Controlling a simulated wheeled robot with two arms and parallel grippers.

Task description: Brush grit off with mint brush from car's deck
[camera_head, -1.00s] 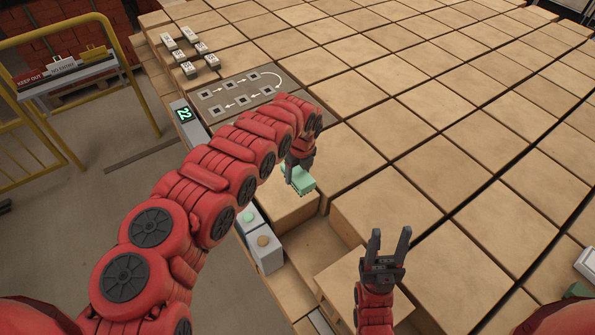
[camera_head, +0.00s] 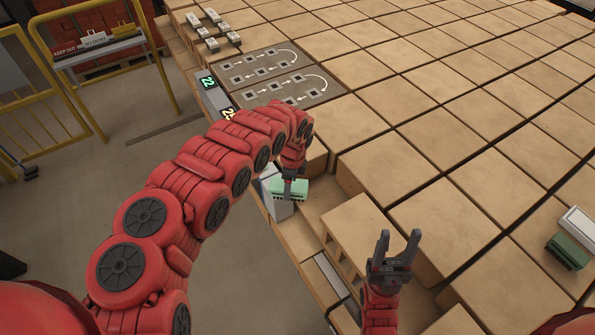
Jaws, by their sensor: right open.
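The mint brush (camera_head: 290,190) is in my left gripper (camera_head: 289,183), which points down and is shut on it. The brush is at the near left edge of the tan deck (camera_head: 450,215), over a pale grey box (camera_head: 271,207) that it partly covers. I cannot tell whether it touches anything below. The deck is made of large square tan blocks, and I cannot make out grit on it. My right gripper (camera_head: 399,247) is open and empty, fingers pointing up the picture, over the tan blocks right of the brush.
A grey panel with arrows (camera_head: 275,75) and small grey blocks (camera_head: 213,30) are at the back left. A yellow railing (camera_head: 70,70) stands left. An open recess (camera_head: 325,195) lies right of the brush.

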